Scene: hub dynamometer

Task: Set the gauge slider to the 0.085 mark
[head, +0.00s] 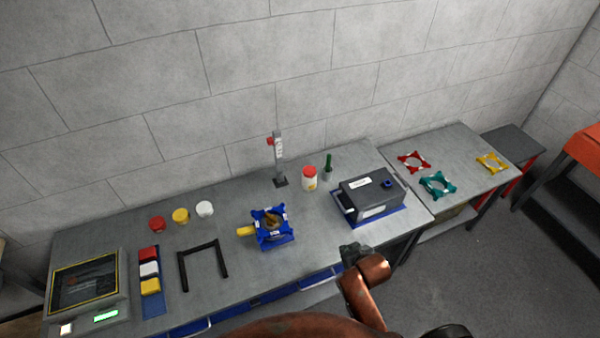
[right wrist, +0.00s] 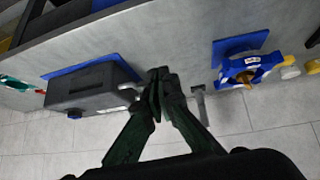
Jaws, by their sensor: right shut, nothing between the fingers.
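The gauge (head: 279,158) is a grey upright post on a small dark base at the back of the bench. A red slider (head: 270,141) sits near its top, beside a pale scale. The scale marks are too small to read. My right gripper (head: 352,251) is over the bench's front edge, in front of the dark box and well apart from the gauge. In the right wrist view its fingers (right wrist: 160,82) are together and empty. A grey post, probably the gauge (right wrist: 202,105), shows just right of them there. My left gripper is out of view.
A dark box (head: 370,198) stands right of the gauge, with a red-lidded jar (head: 310,178) and a green-handled tool (head: 328,165) between. A blue fixture (head: 272,228) stands in front of the gauge. A black frame (head: 203,265) and a screen (head: 86,290) are left.

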